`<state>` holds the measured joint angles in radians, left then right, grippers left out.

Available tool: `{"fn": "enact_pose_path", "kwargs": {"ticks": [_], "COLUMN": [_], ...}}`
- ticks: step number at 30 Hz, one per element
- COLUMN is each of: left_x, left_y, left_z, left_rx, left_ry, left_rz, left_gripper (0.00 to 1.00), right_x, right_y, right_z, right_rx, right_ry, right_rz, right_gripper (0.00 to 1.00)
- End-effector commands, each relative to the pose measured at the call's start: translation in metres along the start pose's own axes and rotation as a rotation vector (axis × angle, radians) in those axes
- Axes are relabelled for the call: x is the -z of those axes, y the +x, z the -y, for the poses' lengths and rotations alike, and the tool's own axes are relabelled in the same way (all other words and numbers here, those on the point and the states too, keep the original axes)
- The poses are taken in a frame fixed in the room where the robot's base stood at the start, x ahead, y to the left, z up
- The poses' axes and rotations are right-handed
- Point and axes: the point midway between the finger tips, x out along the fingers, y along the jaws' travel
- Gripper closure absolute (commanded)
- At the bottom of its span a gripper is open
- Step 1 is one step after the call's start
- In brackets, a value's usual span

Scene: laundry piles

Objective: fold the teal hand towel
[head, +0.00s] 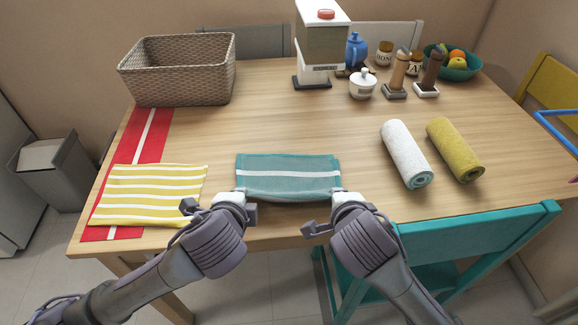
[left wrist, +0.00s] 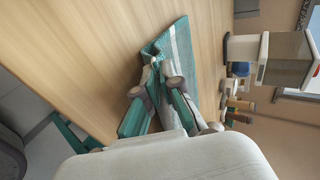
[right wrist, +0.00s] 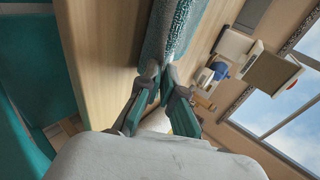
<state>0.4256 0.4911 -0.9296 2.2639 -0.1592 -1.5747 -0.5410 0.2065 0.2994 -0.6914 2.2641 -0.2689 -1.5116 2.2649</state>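The teal hand towel (head: 288,163) lies near the front edge of the wooden table, with a white stripe across it. Its front edge hangs between my two grippers and looks slightly lifted. My left gripper (head: 240,194) is at its front left corner, and the left wrist view shows the fingertips (left wrist: 158,70) closed on the bunched cloth. My right gripper (head: 338,193) is at its front right corner, and the right wrist view shows the fingertips (right wrist: 161,72) closed on the towel's edge. The cloth between the fingertips is mostly hidden.
A yellow striped towel (head: 150,195) lies on a red runner (head: 150,140) at left. A wicker basket (head: 180,70) stands behind. Rolled white (head: 405,153) and yellow (head: 455,148) towels lie at right. A teal chair (head: 470,240) stands in front. Table behind the towel is clear.

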Motion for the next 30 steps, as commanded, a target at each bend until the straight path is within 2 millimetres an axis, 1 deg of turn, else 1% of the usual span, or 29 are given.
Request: {"fn": "enact_pose_path", "kwargs": {"ticks": [3, 4, 6, 11, 20, 23, 27, 30], "left_x": [0.0, 0.0, 0.0, 0.0, 0.0, 0.001, 0.002, 0.002], "left_y": [0.0, 0.0, 0.0, 0.0, -0.002, -0.011, -0.029, -0.044], "left_z": [0.0, 0.0, 0.0, 0.0, 0.002, 0.01, 0.024, 0.031], "left_rx": [0.0, -0.001, -0.001, -0.001, -0.001, 0.002, 0.002, 0.002], "left_ry": [0.0, 0.0, 0.0, 0.0, -0.001, -0.003, -0.003, -0.001], "left_rz": [0.0, 0.0, 0.001, 0.001, 0.0, -0.002, -0.004, -0.004], "left_gripper": [1.0, 0.92, 0.8, 0.54, 0.54, 0.54, 0.54, 0.54], "right_x": [0.0, 0.0, 0.0, 0.0, 0.0, -0.001, -0.001, 0.0], "right_y": [0.0, 0.0, 0.0, 0.0, -0.002, -0.011, -0.029, -0.044], "right_z": [0.001, 0.0, 0.0, 0.0, 0.002, 0.01, 0.024, 0.031], "right_rx": [0.0, 0.0, -0.001, -0.001, -0.001, 0.001, 0.001, 0.002], "right_ry": [0.0, 0.0, 0.0, 0.0, 0.001, 0.005, 0.006, 0.005], "right_rz": [0.0, 0.0, 0.0, 0.0, 0.001, 0.003, 0.003, 0.004], "right_gripper": [1.0, 0.92, 0.81, 0.54, 0.54, 0.54, 0.54, 0.54]}}
